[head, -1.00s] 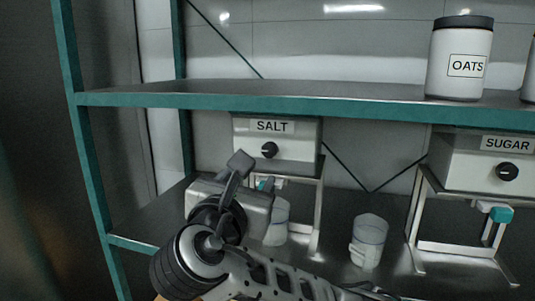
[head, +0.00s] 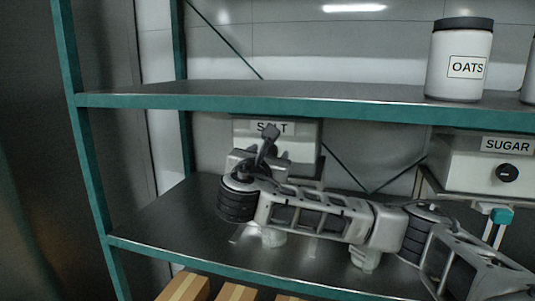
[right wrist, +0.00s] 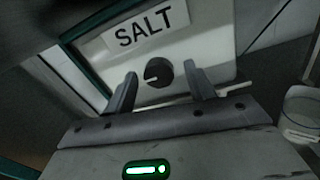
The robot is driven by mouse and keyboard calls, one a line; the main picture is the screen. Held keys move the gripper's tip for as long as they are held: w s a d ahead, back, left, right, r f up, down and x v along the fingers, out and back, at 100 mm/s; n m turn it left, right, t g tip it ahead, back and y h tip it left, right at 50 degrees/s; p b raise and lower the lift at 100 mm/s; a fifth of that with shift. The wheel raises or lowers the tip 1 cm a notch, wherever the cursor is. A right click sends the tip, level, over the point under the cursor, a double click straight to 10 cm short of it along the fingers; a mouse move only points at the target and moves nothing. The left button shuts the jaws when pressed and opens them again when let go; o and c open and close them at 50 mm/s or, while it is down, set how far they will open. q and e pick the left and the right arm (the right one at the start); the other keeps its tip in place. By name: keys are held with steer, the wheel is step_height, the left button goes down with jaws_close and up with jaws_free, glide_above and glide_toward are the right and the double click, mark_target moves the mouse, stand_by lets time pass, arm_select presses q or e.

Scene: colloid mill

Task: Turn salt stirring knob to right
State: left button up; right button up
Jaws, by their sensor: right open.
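The salt dispenser (head: 303,133) is a white box with a SALT label, under the upper shelf in the head view. My right gripper and forearm cover most of its front there. In the right wrist view the black stirring knob (right wrist: 158,73) shows with a light pointer mark, below the SALT label (right wrist: 146,28). My right gripper (right wrist: 160,88) is open, with one finger on each side of the knob in that view. I cannot tell whether the fingers touch it. In the head view the right gripper (head: 268,146) is in front of the dispenser. My left gripper is not in view.
A sugar dispenser (head: 470,165) with its own black knob stands to the right. A jar of oats (head: 460,65) stands on the upper shelf (head: 300,108). A clear cup (right wrist: 301,115) is at the right in the wrist view. The lower shelf's left part is bare.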

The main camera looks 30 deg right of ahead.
steer(key=c, duration=1)
